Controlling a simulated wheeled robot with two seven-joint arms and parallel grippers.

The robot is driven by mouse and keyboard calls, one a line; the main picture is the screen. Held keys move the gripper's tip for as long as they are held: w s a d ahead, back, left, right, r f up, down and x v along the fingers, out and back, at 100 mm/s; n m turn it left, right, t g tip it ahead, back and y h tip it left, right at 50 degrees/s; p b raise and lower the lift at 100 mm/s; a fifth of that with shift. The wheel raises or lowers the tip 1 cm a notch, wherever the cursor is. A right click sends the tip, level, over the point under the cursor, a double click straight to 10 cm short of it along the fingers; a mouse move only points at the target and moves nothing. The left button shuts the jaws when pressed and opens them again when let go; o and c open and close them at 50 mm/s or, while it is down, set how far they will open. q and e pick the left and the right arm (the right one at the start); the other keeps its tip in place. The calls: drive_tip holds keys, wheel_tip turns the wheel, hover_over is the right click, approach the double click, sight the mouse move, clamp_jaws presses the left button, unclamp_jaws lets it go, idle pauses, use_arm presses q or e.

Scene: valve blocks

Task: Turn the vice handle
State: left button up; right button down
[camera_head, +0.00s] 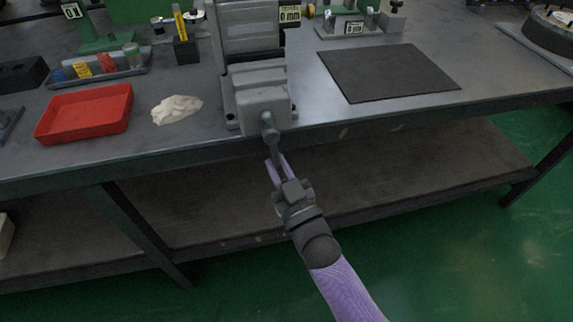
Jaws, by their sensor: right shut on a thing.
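A grey vice (257,90) is mounted at the front edge of the workbench, near the middle of the view. Its handle (270,134) sticks out in front of the bench edge and hangs downward from the screw end. My right gripper (278,164) reaches up from below, in front of the bench, and is shut on the lower part of the handle. Its fingers hide the handle's lower end. My left gripper does not show.
A red tray (84,112) and a crumpled pale cloth (177,109) lie left of the vice. A dark mat (387,73) lies to the right. Below is a lower shelf (400,165). The space in front of the bench is free green floor.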

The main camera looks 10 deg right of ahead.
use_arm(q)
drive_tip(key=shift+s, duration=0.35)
use_arm(e)
drive_tip(key=shift+a+f+m, duration=0.1)
drive_tip(key=shift+a+m, duration=0.25)
drive_tip(key=shift+m, duration=0.25)
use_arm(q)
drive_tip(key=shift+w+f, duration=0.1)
use_arm(e)
drive_tip(key=c, duration=0.6)
unclamp_jaws()
use_arm(q)
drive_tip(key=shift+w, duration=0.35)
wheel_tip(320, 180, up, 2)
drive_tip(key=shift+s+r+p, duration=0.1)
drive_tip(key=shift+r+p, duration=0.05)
drive_tip(key=shift+p, duration=0.95)
use_arm(e)
drive_tip(key=v, duration=1)
drive_tip(key=shift+a, duration=0.15)
